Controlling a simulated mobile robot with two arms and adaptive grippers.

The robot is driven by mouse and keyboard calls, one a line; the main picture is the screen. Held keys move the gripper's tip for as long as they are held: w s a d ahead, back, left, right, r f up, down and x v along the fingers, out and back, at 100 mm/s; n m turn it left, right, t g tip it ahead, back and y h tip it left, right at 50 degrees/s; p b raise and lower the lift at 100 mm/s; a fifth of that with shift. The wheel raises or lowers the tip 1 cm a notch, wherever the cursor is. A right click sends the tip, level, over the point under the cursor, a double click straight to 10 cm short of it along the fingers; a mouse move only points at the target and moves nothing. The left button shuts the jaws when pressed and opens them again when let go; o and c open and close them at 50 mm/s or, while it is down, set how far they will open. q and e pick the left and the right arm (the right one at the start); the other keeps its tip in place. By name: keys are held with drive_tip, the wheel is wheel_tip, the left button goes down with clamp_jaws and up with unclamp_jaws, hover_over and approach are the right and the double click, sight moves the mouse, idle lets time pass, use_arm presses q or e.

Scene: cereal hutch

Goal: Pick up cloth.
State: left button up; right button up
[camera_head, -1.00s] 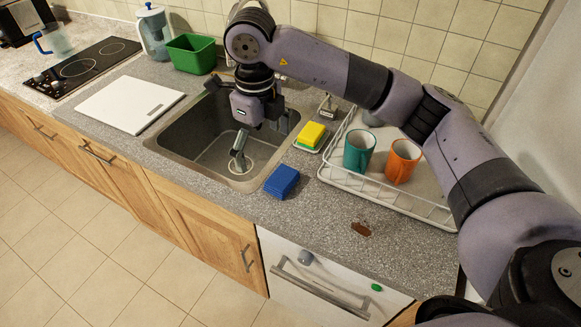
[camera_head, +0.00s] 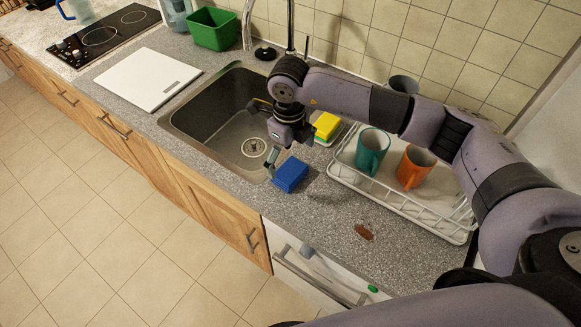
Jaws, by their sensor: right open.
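The cloth (camera_head: 291,175) is a small blue folded block on the grey counter, beside the sink's front right corner. My right gripper (camera_head: 282,156) points down just above and behind the cloth. It is open, with one finger by the cloth's left side. The other finger is hard to make out, and I cannot tell whether either touches the cloth. The cloth's back edge is partly hidden by the gripper. My left gripper is not in view.
The sink (camera_head: 215,110) lies left of the cloth. A yellow sponge (camera_head: 326,124) sits behind it. A dish rack (camera_head: 440,222) with a teal mug (camera_head: 371,152) and an orange mug (camera_head: 414,168) stands right. A brown stain (camera_head: 364,231) marks the counter in front.

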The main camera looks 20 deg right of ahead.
sight(290, 170)
drive_tip(key=shift+f, duration=0.55)
wheel_tip(290, 170, down, 4)
drive_tip(key=p, duration=0.3)
drive_tip(key=shift+w+d+f, duration=0.1)
drive_tip(key=shift+f, duration=0.35)
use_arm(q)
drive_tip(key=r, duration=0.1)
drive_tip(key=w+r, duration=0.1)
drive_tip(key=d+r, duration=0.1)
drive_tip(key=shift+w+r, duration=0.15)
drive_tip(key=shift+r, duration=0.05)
use_arm(e)
drive_tip(key=shift+f, duration=0.1)
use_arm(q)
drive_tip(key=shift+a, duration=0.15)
use_arm(e)
drive_tip(key=shift+c, duration=0.6)
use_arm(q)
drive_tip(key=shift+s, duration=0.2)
use_arm(e)
drive_tip(key=c, duration=0.9)
